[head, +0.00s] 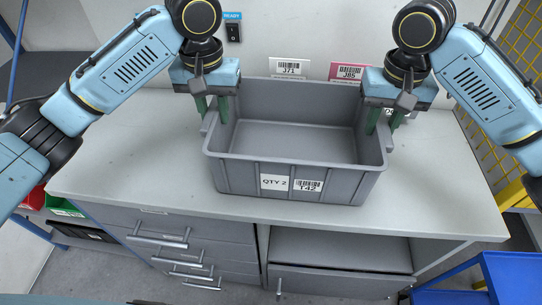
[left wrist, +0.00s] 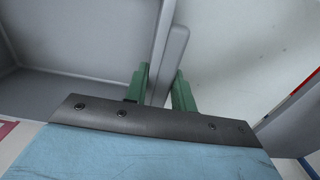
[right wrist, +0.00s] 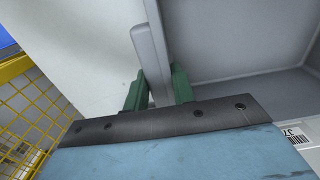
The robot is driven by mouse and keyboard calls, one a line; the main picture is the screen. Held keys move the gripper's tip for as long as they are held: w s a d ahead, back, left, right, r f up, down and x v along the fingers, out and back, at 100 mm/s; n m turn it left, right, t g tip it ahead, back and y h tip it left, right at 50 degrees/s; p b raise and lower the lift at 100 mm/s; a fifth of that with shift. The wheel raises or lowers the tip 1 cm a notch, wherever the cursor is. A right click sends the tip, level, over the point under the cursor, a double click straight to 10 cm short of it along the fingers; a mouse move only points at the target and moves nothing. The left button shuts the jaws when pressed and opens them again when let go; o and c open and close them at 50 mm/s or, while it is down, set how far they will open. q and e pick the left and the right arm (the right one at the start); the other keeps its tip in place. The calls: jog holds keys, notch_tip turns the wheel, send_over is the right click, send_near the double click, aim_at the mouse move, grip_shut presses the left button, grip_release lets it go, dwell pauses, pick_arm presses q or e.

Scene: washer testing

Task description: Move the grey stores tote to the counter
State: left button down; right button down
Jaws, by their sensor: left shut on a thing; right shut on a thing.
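The grey stores tote (head: 235,178) is upright at the middle of the light grey counter (head: 120,150), and its inside looks empty. Its front carries labels reading QTY 2 and T42. I cannot tell whether its base touches the counter. My left gripper (head: 212,108) is shut on the tote's left side wall; the left wrist view shows the green fingers (left wrist: 160,90) either side of the rim. My right gripper (head: 385,120) is shut on the right side wall, and the right wrist view shows its fingers (right wrist: 160,90) straddling the rim.
Label cards J71 (head: 290,67) and J85 (head: 348,72) are on the back panel behind the tote, below a switch (head: 233,32). Drawers (head: 180,240) and an open shelf (head: 340,248) are under the counter. A yellow mesh (head: 485,140) stands at the right. The counter is clear left and right of the tote.

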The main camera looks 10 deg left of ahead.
pick_arm(q)
jog(key=shift+f, duration=0.35)
pick_arm(e)
jog(key=shift+f, duration=0.35)
pick_arm(q)
jog(key=c, duration=1.2)
grip_release()
jog(key=shift+r, duration=0.15)
pick_arm(e)
jog(key=c, duration=1.2)
grip_release()
jog(key=shift+r, duration=0.15)
pick_arm(q)
jog(key=shift+o, duration=0.2)
jog(key=shift+r, duration=0.1)
pick_arm(e)
jog(key=shift+o, duration=0.2)
jog(key=shift+r, duration=0.45)
pick_arm(q)
notch_tip(320, 180, up, 12)
pick_arm(e)
notch_tip(320, 180, up, 11)
jog(key=shift+r, duration=0.1)
